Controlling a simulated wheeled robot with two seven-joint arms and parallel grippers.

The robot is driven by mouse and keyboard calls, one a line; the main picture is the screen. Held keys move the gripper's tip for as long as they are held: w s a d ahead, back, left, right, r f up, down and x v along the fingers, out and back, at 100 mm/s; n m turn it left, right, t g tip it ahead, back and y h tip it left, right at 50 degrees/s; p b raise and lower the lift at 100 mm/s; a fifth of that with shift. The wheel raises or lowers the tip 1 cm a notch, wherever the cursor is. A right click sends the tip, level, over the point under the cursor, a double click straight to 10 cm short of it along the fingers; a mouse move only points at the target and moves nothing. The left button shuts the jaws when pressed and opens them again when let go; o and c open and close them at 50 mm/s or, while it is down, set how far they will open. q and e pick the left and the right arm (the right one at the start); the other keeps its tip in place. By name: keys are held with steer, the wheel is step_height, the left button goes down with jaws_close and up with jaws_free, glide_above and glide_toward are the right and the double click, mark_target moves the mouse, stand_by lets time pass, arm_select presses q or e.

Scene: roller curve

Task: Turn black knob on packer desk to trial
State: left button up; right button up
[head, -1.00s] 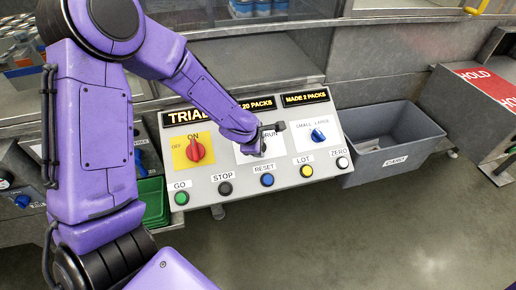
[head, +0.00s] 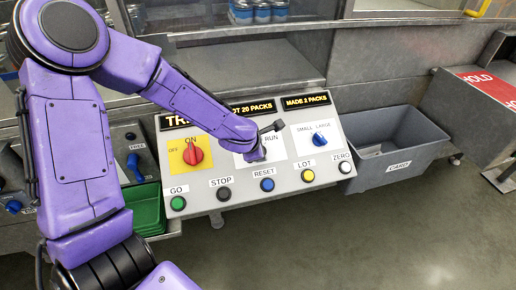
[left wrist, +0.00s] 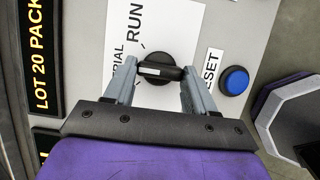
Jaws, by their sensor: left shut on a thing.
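The packer desk panel (head: 300,193) is a sloped grey board with knobs, buttons and lit displays. The black knob (left wrist: 157,72) shows in the left wrist view on a white plate (left wrist: 157,22) lettered TRIAL and RUN. Its white mark is at its left end in that view, on the side of the TRIAL lettering. My left gripper (left wrist: 158,75) is shut on the knob's bar, one finger at each end. In the head view my left gripper (head: 256,154) reaches down onto the plate and hides the knob. My right gripper is not in view.
A red knob (head: 193,154) is left of the white plate and a blue knob (head: 319,139) right of it. Several buttons line the front edge, including the blue RESET button (head: 267,185). A grey bin (head: 415,162) stands at the right. A green crate (head: 146,210) is lower left.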

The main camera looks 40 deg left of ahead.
arm_select(q)
steer(key=o, duration=0.9)
steer(key=shift+s+f, duration=0.1)
steer(key=shift+f, duration=0.1)
steer(key=shift+o, duration=0.7)
steer(key=shift+w, duration=0.2)
steer(key=p+v, duration=0.6)
steer(key=v, duration=0.4)
steer(key=shift+r, duration=0.2)
steer(key=shift+s, duration=0.1)
